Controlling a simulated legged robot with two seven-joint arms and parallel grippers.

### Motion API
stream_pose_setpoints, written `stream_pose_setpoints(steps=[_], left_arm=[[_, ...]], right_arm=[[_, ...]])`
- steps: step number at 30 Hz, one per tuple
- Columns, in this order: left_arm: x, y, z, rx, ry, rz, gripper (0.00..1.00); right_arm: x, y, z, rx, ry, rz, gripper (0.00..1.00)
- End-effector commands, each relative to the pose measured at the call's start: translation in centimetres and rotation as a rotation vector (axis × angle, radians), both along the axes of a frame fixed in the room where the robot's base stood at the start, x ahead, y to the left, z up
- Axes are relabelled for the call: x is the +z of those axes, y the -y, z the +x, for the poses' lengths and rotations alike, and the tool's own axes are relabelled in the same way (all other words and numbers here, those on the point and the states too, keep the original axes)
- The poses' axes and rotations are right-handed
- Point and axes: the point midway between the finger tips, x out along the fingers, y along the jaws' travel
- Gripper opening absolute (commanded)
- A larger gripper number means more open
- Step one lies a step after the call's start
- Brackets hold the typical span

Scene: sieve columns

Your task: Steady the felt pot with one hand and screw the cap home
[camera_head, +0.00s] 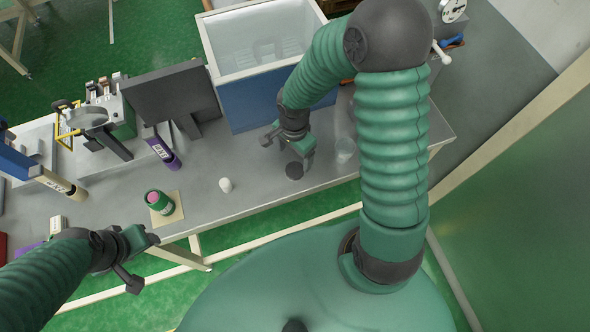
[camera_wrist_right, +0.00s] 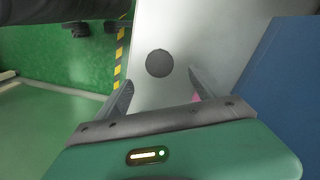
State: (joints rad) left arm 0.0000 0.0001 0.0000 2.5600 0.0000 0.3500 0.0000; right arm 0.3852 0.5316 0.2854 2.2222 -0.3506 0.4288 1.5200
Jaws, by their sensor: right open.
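A short green jar with a pink top (camera_head: 160,202), which looks like the felt pot, stands upright on a small beige mat (camera_head: 178,209) near the front table edge. A dark round piece (camera_head: 294,170), possibly the cap, lies on the grey table. In the right wrist view the dark disc (camera_wrist_right: 160,63) shows beyond and between the fingertips, apart from them. My right gripper (camera_head: 287,151) is open and empty above and just behind it. My left gripper (camera_head: 145,260) is open and empty in front of the table edge, near the jar.
A small white cylinder (camera_head: 225,185) stands between jar and dark piece. A clear cup (camera_head: 345,149) is to the right. Behind are a blue-and-white bin (camera_head: 265,100), a dark monitor (camera_head: 172,95), a purple labelled tube (camera_head: 163,150) and a green device (camera_head: 123,122). The front middle is mostly clear.

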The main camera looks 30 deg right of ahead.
Motion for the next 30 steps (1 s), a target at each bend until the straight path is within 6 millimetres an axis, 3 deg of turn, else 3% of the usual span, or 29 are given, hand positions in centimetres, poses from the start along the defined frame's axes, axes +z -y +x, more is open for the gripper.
stream_pose_setpoints(steps=[4, 17, 25, 30], left_arm=[[-0.5, 0.0, 0.0, 0.0, 0.0, 0.0, 0.52], [-0.5, 0.0, 0.0, 0.0, 0.0, 0.0, 0.52], [-0.8, 0.0, 0.0, 0.0, 0.0, 0.0, 0.52], [-0.8, 0.0, 0.0, 0.0, 0.0, 0.0, 0.52]], right_arm=[[-2.8, -0.1, 0.0, 0.002, -0.002, 0.001, 0.79], [-3.7, 0.0, 0.0, 0.001, 0.0, 0.0, 0.79], [-7.9, 0.1, -0.1, 0.003, -0.003, 0.001, 0.79], [-8.8, 0.2, -0.1, 0.0, 0.001, 0.0, 0.79]])
